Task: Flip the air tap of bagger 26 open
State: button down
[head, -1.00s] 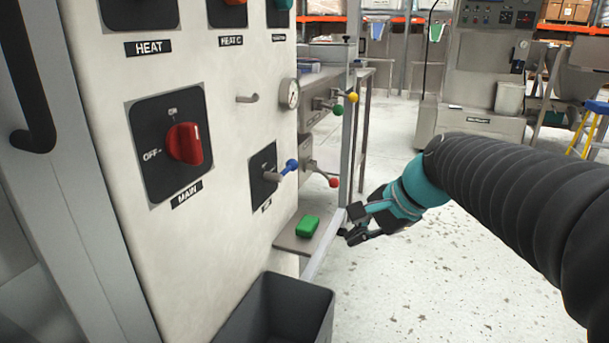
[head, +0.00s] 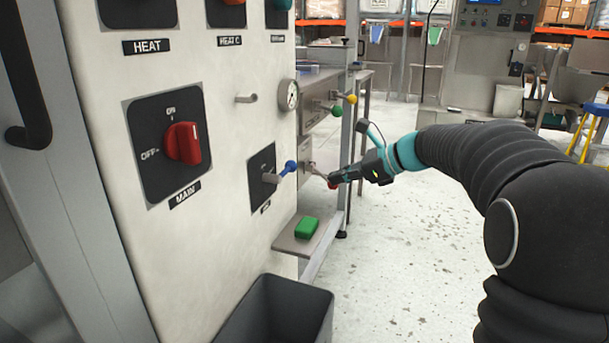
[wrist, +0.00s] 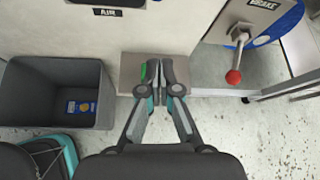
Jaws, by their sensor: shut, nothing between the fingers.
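The air tap is a lever with a blue ball end (head: 290,166) on a black plate (head: 262,178) low on the pale panel. Its handle reaches rightward; I cannot tell its exact setting. In the wrist view only the plate's lower edge and the AIR label (wrist: 120,12) show, at the top. My gripper (head: 334,180) is right of the blue ball in the head view, its tips overlapping a red ball lever. In the wrist view my gripper (wrist: 160,72) is shut and empty, in front of a small shelf, below and right of the AIR label.
A red ball lever (wrist: 233,77) labelled BRAKE is to the right. A green block (head: 307,227) lies on the small shelf (head: 290,240). A dark bin (head: 318,300) stands below. The red MAIN switch (head: 184,143) is up left. Floor on the right is open.

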jog(key=x, duration=1)
jog(key=shift+s+a+r, duration=0.1)
jog(key=shift+a+r, duration=0.05)
jog(key=shift+r, duration=0.5)
jog(key=shift+s+a+r, duration=0.1)
jog(key=shift+a+r, duration=0.1)
jog(key=shift+r, duration=0.5)
jog(key=shift+s+a+r, duration=0.1)
jog(key=shift+a+r, duration=0.05)
jog(key=shift+r, duration=0.5)
